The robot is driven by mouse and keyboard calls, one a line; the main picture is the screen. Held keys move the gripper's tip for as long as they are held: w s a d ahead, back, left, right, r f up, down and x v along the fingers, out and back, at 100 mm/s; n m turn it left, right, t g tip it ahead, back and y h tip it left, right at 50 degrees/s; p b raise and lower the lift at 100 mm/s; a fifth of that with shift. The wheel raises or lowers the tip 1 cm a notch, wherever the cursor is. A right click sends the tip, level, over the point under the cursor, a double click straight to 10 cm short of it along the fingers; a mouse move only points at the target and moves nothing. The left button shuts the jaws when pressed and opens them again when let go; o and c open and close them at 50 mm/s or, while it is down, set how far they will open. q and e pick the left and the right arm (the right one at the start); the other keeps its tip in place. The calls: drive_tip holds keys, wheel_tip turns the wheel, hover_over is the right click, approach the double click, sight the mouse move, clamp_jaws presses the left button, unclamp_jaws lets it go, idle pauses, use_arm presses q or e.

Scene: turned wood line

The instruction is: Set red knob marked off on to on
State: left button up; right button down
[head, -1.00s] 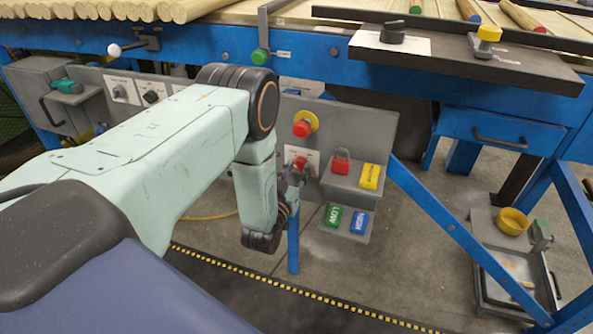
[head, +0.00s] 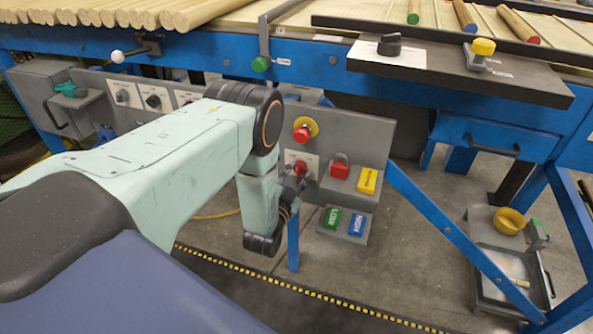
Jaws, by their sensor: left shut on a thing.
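The red knob (head: 300,167) sits on a white plate on the grey control panel, below a red button with a yellow collar (head: 304,131). My left gripper (head: 298,176) is at the knob, shut on it. The gripper and wrist hide part of the plate, and its lettering is too small to read. The knob's exact turn angle cannot be told. My right gripper is not in view.
A red padlock (head: 340,168) and a yellow tag (head: 368,181) sit just right of the knob. Green (head: 332,218) and blue (head: 357,224) blocks are on a lower shelf. A blue brace (head: 440,230) slants down at the right. Wooden rods (head: 130,12) lie above.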

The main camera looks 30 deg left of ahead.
use_arm(q)
drive_tip(key=m+p, duration=0.1)
drive_tip(key=m, duration=0.4)
drive_tip(key=shift+m+p, duration=0.3)
drive_tip(key=shift+p, duration=0.1)
drive_tip(key=m+p, duration=0.1)
drive_tip(key=m, duration=0.4)
drive_tip(key=shift+m, duration=0.3)
drive_tip(key=o, duration=1.1)
drive_tip(key=shift+o, duration=0.3)
drive_tip(key=shift+s, duration=0.1)
drive_tip(key=v, duration=1.1)
drive_tip(key=shift+s, duration=0.4)
